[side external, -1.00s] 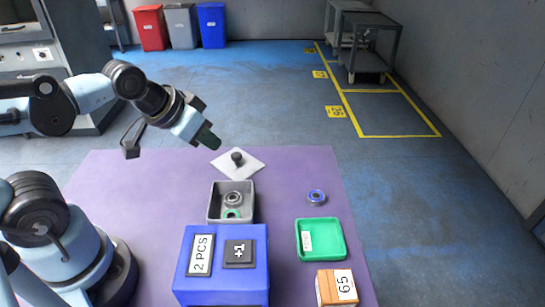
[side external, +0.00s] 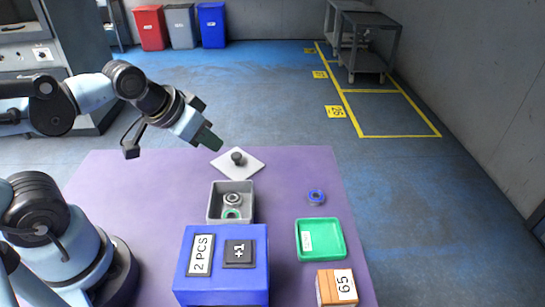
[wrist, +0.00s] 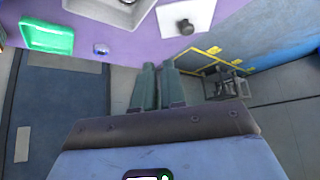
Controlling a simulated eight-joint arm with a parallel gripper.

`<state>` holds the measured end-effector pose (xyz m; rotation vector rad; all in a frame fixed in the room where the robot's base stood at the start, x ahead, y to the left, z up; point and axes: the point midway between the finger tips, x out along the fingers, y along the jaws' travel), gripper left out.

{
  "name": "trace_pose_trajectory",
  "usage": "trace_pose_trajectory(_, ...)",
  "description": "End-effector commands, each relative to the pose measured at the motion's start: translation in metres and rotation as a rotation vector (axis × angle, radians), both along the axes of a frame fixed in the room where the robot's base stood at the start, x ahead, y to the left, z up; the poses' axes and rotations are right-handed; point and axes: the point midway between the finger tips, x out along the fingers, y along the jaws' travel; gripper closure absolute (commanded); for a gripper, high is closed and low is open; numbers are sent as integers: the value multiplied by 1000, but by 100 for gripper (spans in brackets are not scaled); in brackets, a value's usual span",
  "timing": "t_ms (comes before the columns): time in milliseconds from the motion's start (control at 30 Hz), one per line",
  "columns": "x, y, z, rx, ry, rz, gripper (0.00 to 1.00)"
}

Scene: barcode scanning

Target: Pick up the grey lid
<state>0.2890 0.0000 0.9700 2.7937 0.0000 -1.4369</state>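The grey lid (side external: 250,162) is a pale, flat square plate with a dark round knob on top. It lies on the purple mat (side external: 120,185), behind the grey bin; it also shows at the top of the wrist view (wrist: 203,12). My gripper (side external: 216,143) is in the air above and to the left of the lid in the side view, apart from it. In the wrist view its two fingers (wrist: 158,66) stand close together with a narrow gap, and nothing is between them.
The grey bin (side external: 211,206) holds ring-shaped parts. In front is a blue box (side external: 222,283) labelled "2 PCS" and "+1". To the right are a blue-ringed part (side external: 316,197), a green tray (side external: 322,254) and an orange box (side external: 324,288) labelled 65. The mat between is clear.

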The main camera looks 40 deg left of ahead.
Motion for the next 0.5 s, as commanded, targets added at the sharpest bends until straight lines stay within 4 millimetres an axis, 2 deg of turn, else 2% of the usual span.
trace_pose_trajectory(33,0,0,0,0,0,0,82)
trace_pose_trajectory(300,0,0,0,0,0,0,40)
trace_pose_trajectory(500,0,0,0,0,0,0,40)
